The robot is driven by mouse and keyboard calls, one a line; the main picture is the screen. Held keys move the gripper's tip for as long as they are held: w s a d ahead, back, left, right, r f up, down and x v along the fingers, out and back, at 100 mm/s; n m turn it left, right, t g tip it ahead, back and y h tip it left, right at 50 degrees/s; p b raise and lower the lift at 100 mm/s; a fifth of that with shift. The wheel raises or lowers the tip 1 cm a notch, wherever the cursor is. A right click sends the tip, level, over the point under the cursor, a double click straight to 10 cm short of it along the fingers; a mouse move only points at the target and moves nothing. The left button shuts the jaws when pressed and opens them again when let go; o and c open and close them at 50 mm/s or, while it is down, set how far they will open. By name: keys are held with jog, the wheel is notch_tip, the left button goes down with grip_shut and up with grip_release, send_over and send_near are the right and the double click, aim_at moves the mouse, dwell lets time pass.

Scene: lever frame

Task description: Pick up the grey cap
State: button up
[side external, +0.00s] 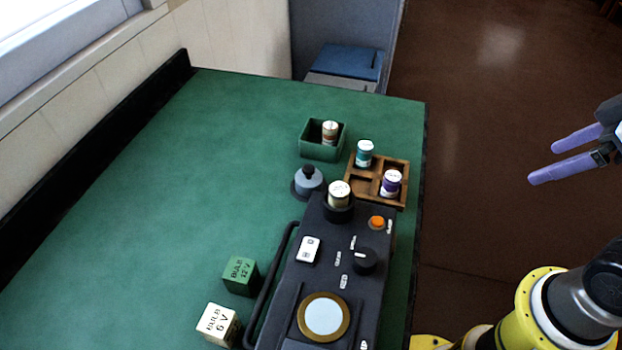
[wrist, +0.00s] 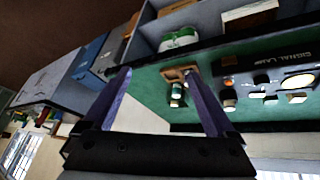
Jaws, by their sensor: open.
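The grey cap (side external: 309,184), a low round piece with a dark knob on top, stands on the green table just left of the black lamp box (side external: 318,262). I cannot make the cap out in the wrist view. My gripper (side external: 543,163) is open and empty, with two purple fingers, off the table's right edge and well to the right of the cap. The fingers also show in the wrist view (wrist: 158,75), spread apart with nothing between them.
A wooden tray (side external: 362,198) with teal and purple-banded cylinders and a green box (side external: 314,150) with a brown-banded one stand behind the lamp box. A cream cylinder (side external: 339,192) sits in the lamp box's socket. Two bulb blocks (side external: 240,275) stand front left. The table's left is clear.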

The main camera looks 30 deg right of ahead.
aim_at(309, 176)
jog(key=w+a+r+n+g+y, duration=0.1)
jog(key=w+a+r+n, duration=0.1)
jog(key=w+a+n, duration=0.4)
jog(key=w+a+r+n+g+y, duration=0.1)
jog(key=w+a+r+n+y, duration=0.15)
jog(key=w, duration=0.55)
jog(key=w+a+r+n+g, duration=0.1)
jog(key=w+a+r+n, duration=0.1)
jog(key=w+a+n, duration=0.45)
jog(key=w+a+f+g, duration=0.1)
jog(key=w+a+f, duration=0.1)
jog(key=f, duration=0.4)
jog(key=w+a+f+g, duration=0.1)
jog(key=w+a+f, duration=0.1)
jog(key=f, duration=0.4)
jog(key=w+a+f, duration=0.3)
jog(key=a+f, duration=0.1)
jog(key=f, duration=0.1)
jog(key=shift+a+f+g+y, duration=0.25)
jog(key=shift+f+g, duration=0.15)
jog(key=shift+x, duration=2.9)
jog(key=shift+d, duration=0.1)
jog(key=shift+c, duration=0.2)
jog(key=c, duration=1.2)
